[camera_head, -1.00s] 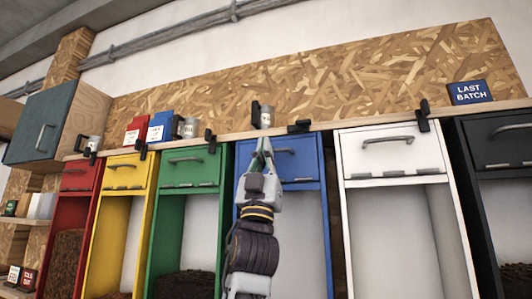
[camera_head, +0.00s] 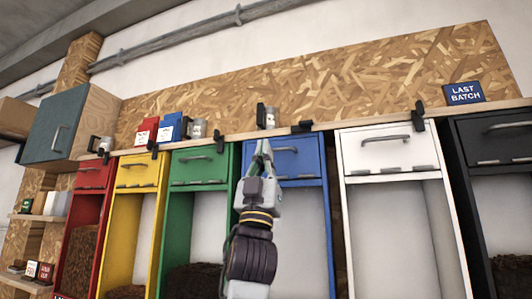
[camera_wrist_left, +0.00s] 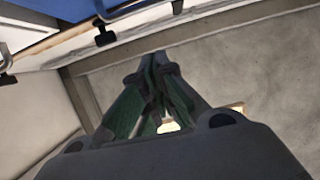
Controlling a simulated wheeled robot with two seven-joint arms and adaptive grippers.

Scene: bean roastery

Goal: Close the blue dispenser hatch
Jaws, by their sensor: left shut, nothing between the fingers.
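The blue dispenser hatch (camera_head: 305,160) is in the middle of the row in the head view and looks about flush with its dispenser front. Its grey handle is partly hidden behind my left gripper (camera_head: 262,147). My left gripper is shut and empty, pointing up in front of the hatch's left side; I cannot tell if it touches. The black catch (camera_head: 302,127) above the hatch lies sideways, while those over the other hatches stand upright. In the left wrist view, blue surface (camera_wrist_left: 40,22) shows at the top left, apart from the shut fingertips (camera_wrist_left: 153,62). My right gripper is out of view.
The green hatch (camera_head: 199,165) and white hatch (camera_head: 388,149) flank the blue one. A wooden shelf edge (camera_head: 350,124) runs above, with a metal canister (camera_head: 267,116) near my fingertips. A teal cabinet door (camera_head: 47,125) is at the left.

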